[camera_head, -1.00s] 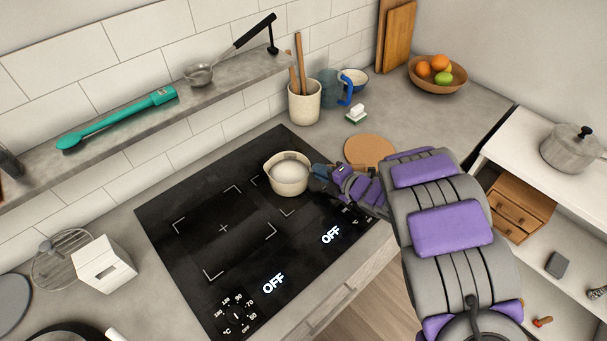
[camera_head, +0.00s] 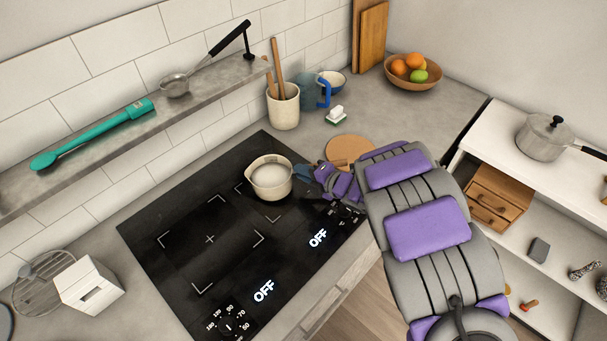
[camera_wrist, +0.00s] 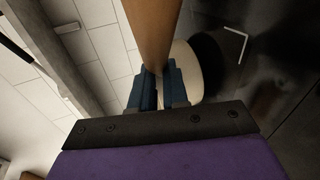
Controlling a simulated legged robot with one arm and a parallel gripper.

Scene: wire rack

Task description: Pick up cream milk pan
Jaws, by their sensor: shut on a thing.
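The cream milk pan (camera_head: 271,181) is upright over the far right part of the black cooktop in the head view, its pale inside showing. I cannot tell for sure whether its base touches the glass. My gripper (camera_head: 304,173) is at the pan's right side. In the wrist view, the blue fingers of my gripper (camera_wrist: 159,88) are shut on the pan's brown handle (camera_wrist: 153,30). Part of the cream pan body (camera_wrist: 186,70) shows behind the fingers, with a dark round shadow beside it. The handle is mostly hidden in the head view.
The cooktop (camera_head: 175,270) is otherwise clear. A wall shelf (camera_head: 130,128) overhangs the left. A grey pot (camera_head: 543,138) stands on the right unit.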

